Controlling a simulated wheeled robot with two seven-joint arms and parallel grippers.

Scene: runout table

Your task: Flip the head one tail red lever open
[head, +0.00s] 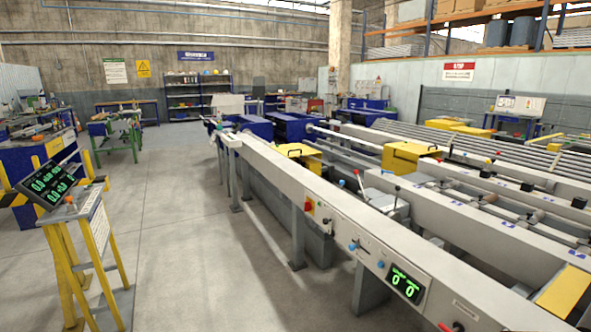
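Neither of my grippers is in view. The runout table's long grey front beam (262,163) runs from the back left to the bottom right. A thin lever with a small red tip (356,172) stands tilted above the beam, next to a blue knob (341,182). A red-ended handle (444,326) shows low at the bottom edge, partly cut off. I cannot tell which of these, if either, is the head one tail red lever. The levers are too small to tell whether they are open or shut.
Yellow covers (298,152) (408,156) sit on the table. A yellow stand (90,250) with a digital readout (48,185) is at the left. The grey floor (205,240) between stand and beam is clear.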

